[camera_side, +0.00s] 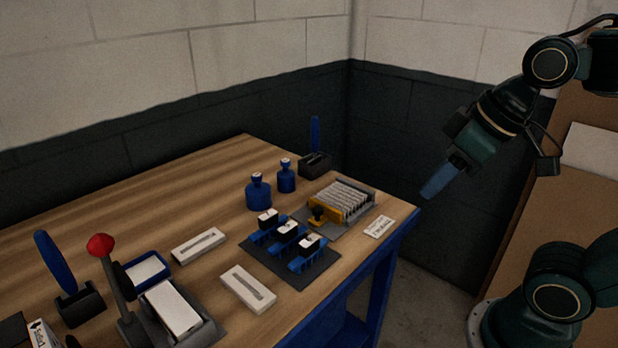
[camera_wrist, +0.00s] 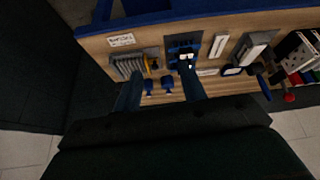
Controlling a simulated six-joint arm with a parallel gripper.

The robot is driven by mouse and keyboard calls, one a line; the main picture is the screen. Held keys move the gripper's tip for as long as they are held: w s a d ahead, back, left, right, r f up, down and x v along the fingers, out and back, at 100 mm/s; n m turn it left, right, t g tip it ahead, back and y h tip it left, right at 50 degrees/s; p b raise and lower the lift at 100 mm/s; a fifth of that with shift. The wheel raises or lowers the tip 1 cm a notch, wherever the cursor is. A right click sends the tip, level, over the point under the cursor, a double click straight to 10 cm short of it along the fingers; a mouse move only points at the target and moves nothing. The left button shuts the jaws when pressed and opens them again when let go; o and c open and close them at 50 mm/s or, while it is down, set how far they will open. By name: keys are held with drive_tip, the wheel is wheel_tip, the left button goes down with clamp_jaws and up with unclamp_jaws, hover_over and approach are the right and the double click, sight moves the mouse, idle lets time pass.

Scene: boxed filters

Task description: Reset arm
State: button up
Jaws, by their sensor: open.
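My gripper (camera_side: 437,182) hangs in the air off the right end of the wooden table (camera_side: 110,225), over the floor gap, with blue fingers pointing down and left. In the wrist view its two fingers (camera_wrist: 158,92) stand apart with nothing held between them. My arm is folded back at the right side of the side view. It touches nothing on the table.
A filter rack (camera_side: 342,203), a blue holder with several black-and-white pieces (camera_side: 288,245), two blue bottles (camera_side: 258,192), white slotted boxes (camera_side: 248,289) and a red-knobbed lever (camera_side: 101,245) stand on the table. A brown board (camera_side: 560,215) stands behind my arm.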

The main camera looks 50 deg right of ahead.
drive_tip(key=shift+s+d+f+m, duration=0.2)
drive_tip(key=shift+s+f+m, duration=0.1)
drive_tip(key=shift+s, duration=0.25)
drive_tip(key=shift+s+d+f+m, duration=0.2)
drive_tip(key=shift+s+f+m, duration=0.1)
drive_tip(key=shift+s, duration=0.2)
idle(0.6)
